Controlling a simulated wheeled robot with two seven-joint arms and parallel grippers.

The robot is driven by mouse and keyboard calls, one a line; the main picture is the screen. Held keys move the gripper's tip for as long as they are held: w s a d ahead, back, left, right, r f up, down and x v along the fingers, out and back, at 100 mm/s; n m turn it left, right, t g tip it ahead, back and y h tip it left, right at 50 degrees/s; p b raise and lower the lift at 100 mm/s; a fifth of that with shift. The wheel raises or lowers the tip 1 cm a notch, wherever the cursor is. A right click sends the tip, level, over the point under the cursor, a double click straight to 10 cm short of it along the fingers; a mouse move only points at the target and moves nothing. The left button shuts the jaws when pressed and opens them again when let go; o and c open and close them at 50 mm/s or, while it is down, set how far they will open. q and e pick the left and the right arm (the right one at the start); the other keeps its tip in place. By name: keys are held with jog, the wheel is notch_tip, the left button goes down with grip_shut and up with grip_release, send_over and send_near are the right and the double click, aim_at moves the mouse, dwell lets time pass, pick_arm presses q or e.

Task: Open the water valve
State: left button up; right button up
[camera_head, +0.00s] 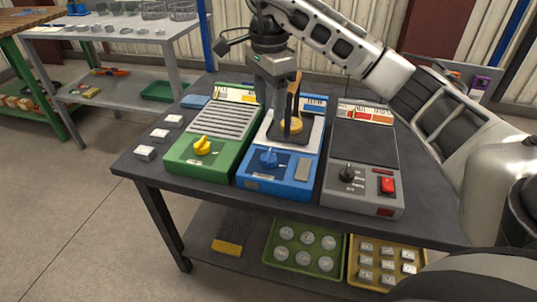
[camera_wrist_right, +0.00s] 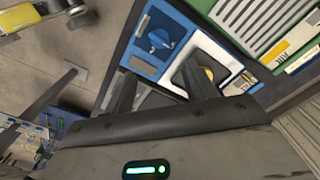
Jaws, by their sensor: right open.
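The blue unit (camera_head: 257,186) stands in the middle of the dark table, with a blue knob (camera_head: 268,158) on its front panel. The knob also shows in the right wrist view (camera_wrist_right: 160,39). I cannot read a label that marks it as the water valve. My right gripper (camera_head: 284,112) points down over the white-topped rear part of this unit, behind the knob and apart from it. It is open; its fingers show in the wrist view (camera_wrist_right: 158,88). A round yellow piece (camera_head: 292,126) is near the fingertips, partly hidden. My left gripper is out of view.
A green unit (camera_head: 190,165) with a yellow knob (camera_head: 202,145) stands left of the blue one. A grey unit (camera_head: 362,190) with a black knob and red switch (camera_head: 387,185) stands right. Several small blocks lie at the table's left. Green (camera_head: 270,262) and yellow trays are on the lower shelf.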

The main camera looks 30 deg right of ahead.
aim_at(269, 154)
notch_tip(269, 154, down, 14)
jog(key=shift+a+f+b, duration=0.1)
jog(key=shift+f+b, duration=0.1)
jog(key=shift+b, duration=0.6)
jog(key=c, duration=1)
